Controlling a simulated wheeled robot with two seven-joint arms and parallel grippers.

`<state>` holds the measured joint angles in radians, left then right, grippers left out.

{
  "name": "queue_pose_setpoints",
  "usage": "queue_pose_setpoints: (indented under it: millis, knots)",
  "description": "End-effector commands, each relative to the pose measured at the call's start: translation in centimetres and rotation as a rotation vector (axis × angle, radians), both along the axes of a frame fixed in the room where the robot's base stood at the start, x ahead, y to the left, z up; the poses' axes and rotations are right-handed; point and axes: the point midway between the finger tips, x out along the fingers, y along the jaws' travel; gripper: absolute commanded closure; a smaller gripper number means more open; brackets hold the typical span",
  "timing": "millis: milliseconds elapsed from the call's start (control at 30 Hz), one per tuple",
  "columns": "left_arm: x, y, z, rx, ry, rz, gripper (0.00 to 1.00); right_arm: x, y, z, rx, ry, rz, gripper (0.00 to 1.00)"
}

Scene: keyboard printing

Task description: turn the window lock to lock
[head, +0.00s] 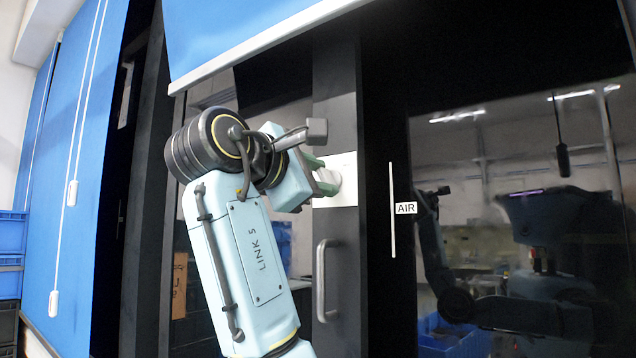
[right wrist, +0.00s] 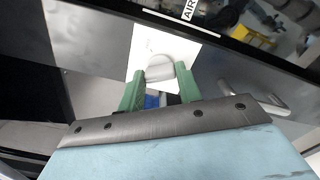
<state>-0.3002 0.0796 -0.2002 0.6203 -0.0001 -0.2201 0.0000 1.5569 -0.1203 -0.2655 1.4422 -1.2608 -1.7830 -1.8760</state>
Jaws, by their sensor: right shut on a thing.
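The window lock (head: 331,180) is a pale, rounded knob on a white plate (head: 347,166), mounted on the dark window frame. My right gripper (head: 318,174) reaches it from the left, its green fingers at the knob. In the right wrist view the white lock (right wrist: 160,68) sits at the tips of the two green fingers, and the right gripper (right wrist: 161,78) is shut on it. The fingers partly hide the knob, and its exact turn angle is hard to tell. My left gripper is not in view.
A grey pull handle (head: 321,280) is on the frame below the lock. A blue blind (head: 240,35) hangs above. The dark glass at right, beside the AIR label (head: 405,208), reflects the room and me. Blue crates (head: 10,235) stand at far left.

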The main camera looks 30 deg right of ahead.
Motion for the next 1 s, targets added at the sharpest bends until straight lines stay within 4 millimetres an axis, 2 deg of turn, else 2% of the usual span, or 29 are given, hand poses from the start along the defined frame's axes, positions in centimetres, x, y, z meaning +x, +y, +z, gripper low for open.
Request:
queue_pose_setpoints:
  millis: [400, 1000]
  knots:
    - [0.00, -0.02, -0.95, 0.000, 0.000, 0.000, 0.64, 0.01, 0.01, -0.08, -0.088, 0.217, 0.000, 0.88]
    - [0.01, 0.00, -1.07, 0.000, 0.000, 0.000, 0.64, 0.03, 0.02, -0.06, -0.108, 0.266, 0.000, 0.88]
